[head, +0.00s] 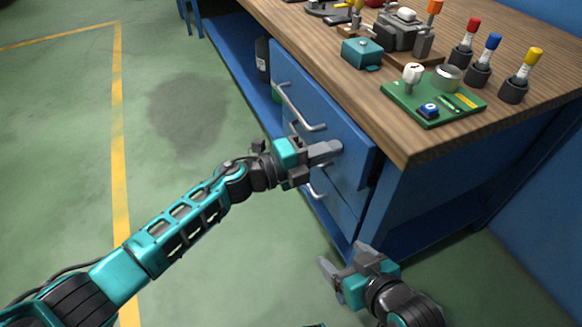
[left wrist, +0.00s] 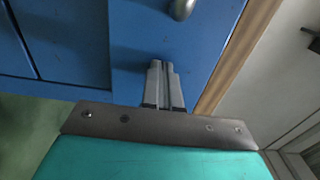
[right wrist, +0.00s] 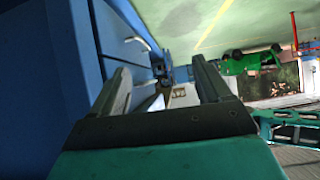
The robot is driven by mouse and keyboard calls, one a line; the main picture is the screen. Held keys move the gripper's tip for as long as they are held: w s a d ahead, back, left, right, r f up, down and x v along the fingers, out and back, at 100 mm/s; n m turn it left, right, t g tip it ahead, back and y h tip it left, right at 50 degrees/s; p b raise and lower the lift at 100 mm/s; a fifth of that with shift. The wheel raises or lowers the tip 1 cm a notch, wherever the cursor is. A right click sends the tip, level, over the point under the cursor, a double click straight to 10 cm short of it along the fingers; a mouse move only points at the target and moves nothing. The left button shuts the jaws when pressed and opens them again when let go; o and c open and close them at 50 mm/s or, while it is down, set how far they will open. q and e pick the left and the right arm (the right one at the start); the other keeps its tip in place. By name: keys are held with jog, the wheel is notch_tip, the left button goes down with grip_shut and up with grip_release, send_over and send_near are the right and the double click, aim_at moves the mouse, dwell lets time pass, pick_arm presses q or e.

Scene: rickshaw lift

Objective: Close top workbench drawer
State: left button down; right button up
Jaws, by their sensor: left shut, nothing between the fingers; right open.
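The workbench (head: 455,190) has a wooden top and a blue drawer cabinet. The top drawer (head: 345,140) has a blue front with a silver bar handle (head: 300,108). Its front appears to stand slightly proud of the cabinet at the near corner; how far is hard to tell. My left gripper (head: 335,150) is shut and empty, fingertips at the near end of the drawer front. In the left wrist view the tips (left wrist: 160,64) are at a blue panel, a handle end above; contact is unclear. My right gripper (head: 346,262) is open and empty, low beside the cabinet's near corner.
A lower drawer handle (head: 313,185) is partly hidden behind my left gripper. On the top are a green circuit board (head: 432,100), a teal box (head: 362,52), a vise (head: 400,35) and several colour-capped markers. Green floor to the left is clear.

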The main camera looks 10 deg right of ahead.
aim_at(345, 144)
pick_arm(q)
jog(key=b+x, duration=0.1)
jog(key=x, duration=0.2)
jog(key=shift+w+d, duration=0.1)
jog(key=shift+d, duration=0.05)
jog(key=shift+d+r, duration=0.2)
pick_arm(e)
jog(key=shift+w+a+r, duration=0.15)
jog(key=shift+w+a, duration=0.05)
jog(key=shift+a, duration=0.35)
pick_arm(q)
jog(key=shift+a, duration=0.1)
